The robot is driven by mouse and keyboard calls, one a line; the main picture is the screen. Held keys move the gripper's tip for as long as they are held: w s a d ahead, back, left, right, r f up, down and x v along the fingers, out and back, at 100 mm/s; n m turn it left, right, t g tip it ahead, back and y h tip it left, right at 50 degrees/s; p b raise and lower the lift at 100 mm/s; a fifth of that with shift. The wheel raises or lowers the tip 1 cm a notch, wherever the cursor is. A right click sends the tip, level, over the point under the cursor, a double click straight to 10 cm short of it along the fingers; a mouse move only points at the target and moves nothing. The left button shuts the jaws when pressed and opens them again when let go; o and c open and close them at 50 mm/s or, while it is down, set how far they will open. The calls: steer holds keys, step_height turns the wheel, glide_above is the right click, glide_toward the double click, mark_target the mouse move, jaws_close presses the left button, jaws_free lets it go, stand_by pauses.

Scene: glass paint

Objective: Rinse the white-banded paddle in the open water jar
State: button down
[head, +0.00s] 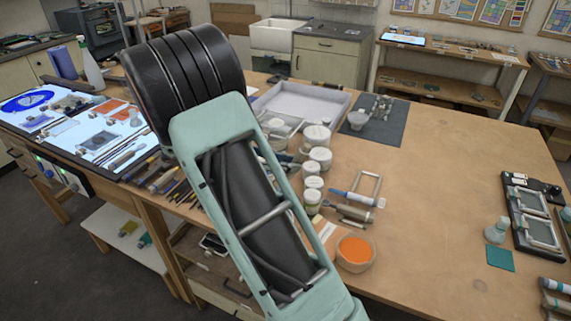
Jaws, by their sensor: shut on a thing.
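My arm rises through the middle of the head view, a pale green frame with a black ribbed section above. My gripper is not visible, and the arm hides much of the table's middle. I cannot pick out the white-banded paddle. Several white jars (320,158) stand in a group just right of my arm; most look lidded, and I cannot tell whether one is the open water jar. A small pale vessel (497,230) stands at the right beside a teal square (500,258); its contents cannot be made out.
A bowl of orange paint (356,250) sits near the table's front edge (420,303). A blue-and-white tool (352,198) lies behind it. A shallow grey tray (312,103) and dark mat (385,130) lie farther back. Lit panels (125,150) are left. The wooden table (440,190) is clear right of centre.

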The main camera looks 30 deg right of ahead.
mark_target(299, 153)
steer(key=shift+s+d+r+p, duration=0.1)
steer(key=shift+d+r+p, duration=0.15)
steer(key=shift+r+p, duration=0.25)
steer(key=shift+s+d+r+p, duration=0.1)
steer(key=shift+d+r+p, duration=0.15)
steer(key=shift+r, duration=0.4)
steer(key=shift+s+d+r+p, duration=0.1)
steer(key=shift+d+r+p, duration=0.15)
steer(key=shift+r+p, duration=0.25)
steer(key=shift+r, duration=2.3)
